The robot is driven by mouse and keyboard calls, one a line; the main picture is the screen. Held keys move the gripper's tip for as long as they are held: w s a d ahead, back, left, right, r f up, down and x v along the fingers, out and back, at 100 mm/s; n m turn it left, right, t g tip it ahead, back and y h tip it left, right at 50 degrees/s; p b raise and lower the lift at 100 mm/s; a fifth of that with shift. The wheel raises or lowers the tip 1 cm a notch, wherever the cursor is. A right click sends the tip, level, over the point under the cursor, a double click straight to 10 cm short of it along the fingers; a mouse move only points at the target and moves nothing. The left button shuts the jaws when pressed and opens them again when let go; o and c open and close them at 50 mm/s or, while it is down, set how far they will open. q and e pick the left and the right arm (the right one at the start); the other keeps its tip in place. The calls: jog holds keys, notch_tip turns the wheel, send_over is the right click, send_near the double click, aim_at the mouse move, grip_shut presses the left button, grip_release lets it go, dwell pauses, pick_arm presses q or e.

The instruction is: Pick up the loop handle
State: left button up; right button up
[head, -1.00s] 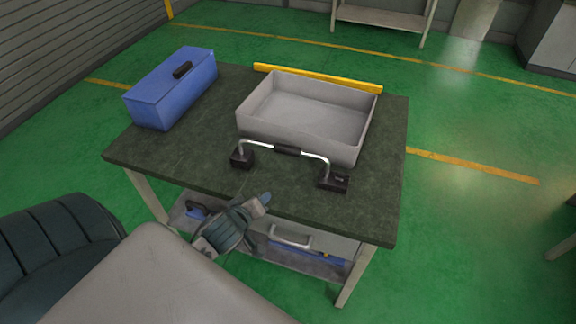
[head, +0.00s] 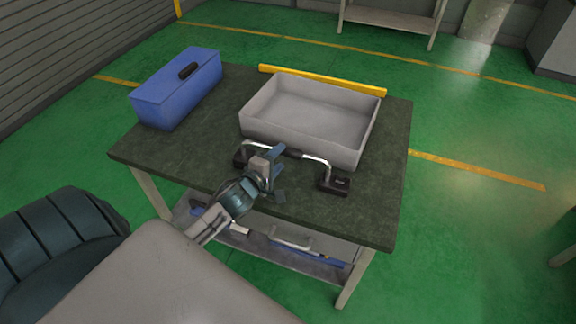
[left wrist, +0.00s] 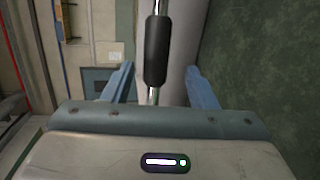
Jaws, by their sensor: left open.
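The loop handle (head: 316,160) stands on the dark table in front of the grey tray. It is a silver bar with a black grip in the middle and two black block feet. My left gripper (head: 279,170) is open just in front of the bar and hides part of it and of the left foot. In the left wrist view the black grip (left wrist: 158,50) lies upright in the picture, between and beyond the two blue fingers (left wrist: 162,85), which look apart from it. My right gripper is not in view.
The grey tray (head: 262,126) stands close behind the handle. A blue toolbox (head: 170,95) is at the table's back left, and a yellow bar (head: 320,80) lies along the back edge. The dark tabletop (head: 375,205) is bare at the front right.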

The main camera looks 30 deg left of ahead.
aim_at(285, 153)
pick_arm(q)
jog(key=shift+w, duration=0.7)
jog(key=p+x, duration=0.1)
jog(key=x, duration=0.1)
jog(key=p+x, duration=0.1)
jog(key=x, duration=0.1)
jog(key=shift+w+d+r+p, duration=0.2)
jog(key=shift+d+r+p, duration=0.05)
jog(key=shift+d+p, duration=0.1)
jog(key=shift+w+a+f, duration=0.1)
jog(key=shift+w+f, duration=0.15)
jog(key=shift+w, duration=0.2)
jog(key=shift+s, duration=0.1)
grip_shut()
jog(key=shift+r, duration=0.1)
